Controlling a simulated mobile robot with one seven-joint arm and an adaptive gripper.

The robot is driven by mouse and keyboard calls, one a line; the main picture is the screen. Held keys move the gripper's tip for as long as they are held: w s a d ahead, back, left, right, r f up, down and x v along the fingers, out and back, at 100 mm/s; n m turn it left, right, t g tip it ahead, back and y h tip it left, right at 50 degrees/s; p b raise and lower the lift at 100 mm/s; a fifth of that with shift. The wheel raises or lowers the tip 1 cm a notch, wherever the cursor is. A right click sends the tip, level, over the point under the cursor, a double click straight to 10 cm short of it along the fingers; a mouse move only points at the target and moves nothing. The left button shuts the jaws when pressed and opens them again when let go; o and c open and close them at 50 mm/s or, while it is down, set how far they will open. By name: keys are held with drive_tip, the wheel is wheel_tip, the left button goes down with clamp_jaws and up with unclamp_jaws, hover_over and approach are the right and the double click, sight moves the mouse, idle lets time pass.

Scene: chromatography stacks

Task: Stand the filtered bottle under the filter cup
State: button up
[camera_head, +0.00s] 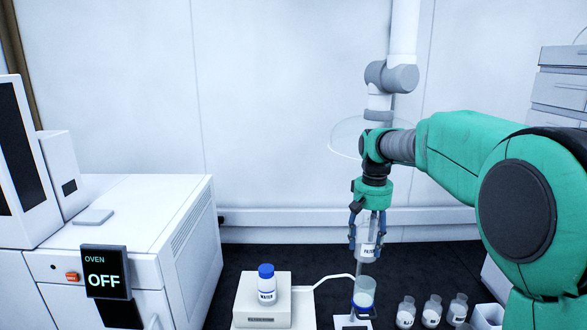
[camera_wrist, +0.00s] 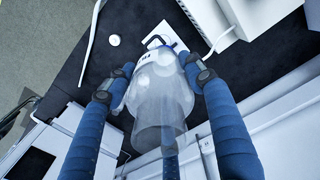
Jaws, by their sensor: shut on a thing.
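My gripper (camera_head: 367,240) points down and is shut on a clear labelled bottle (camera_head: 366,252); the label is too small to read surely. In the wrist view the clear bottle (camera_wrist: 160,105) sits between my two blue fingers. Below it in the head view is a clear cup (camera_head: 364,285) with a blue band and pale contents, which looks like the filter cup. It is over a white base plate (camera_head: 345,323), cut by the frame's bottom edge. The held bottle is above the cup, and I cannot tell the depth gap between them.
A white box (camera_head: 248,306) bears a blue-capped bottle (camera_head: 267,290) labelled water. A white tube runs from beside it toward the cup. Several small bottles (camera_head: 432,312) stand at right beside a white bin (camera_head: 490,316). The oven (camera_head: 170,240) is at left, showing OFF.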

idle(0.5)
drive_tip(key=shift+w+a+p, duration=0.3)
drive_tip(key=shift+w+a, duration=0.05)
drive_tip(key=w+a+f+n+p, duration=0.2)
drive_tip(key=w+a+n+p, duration=0.25)
drive_tip(key=a, duration=0.35)
drive_tip(key=w+a+f+n+p, duration=0.35)
drive_tip(key=w+a+p, duration=0.2)
drive_tip(key=a, duration=0.25)
drive_tip(key=w+a+f+n+p, duration=0.2)
drive_tip(key=a+f+n+p, duration=0.2)
drive_tip(key=a, duration=0.5)
drive_tip(key=w+a+f+n+p, duration=0.1)
drive_tip(key=a+f+n+p, duration=0.2)
drive_tip(key=a, duration=0.6)
drive_tip(key=shift+w+a+f+n+p, duration=0.2)
drive_tip(key=shift+w+f+n+p, duration=0.3)
drive_tip(key=shift+p, duration=0.3)
drive_tip(key=shift+s, duration=0.1)
drive_tip(key=shift+f+p, duration=0.35)
drive_tip(key=shift+f, duration=2.8)
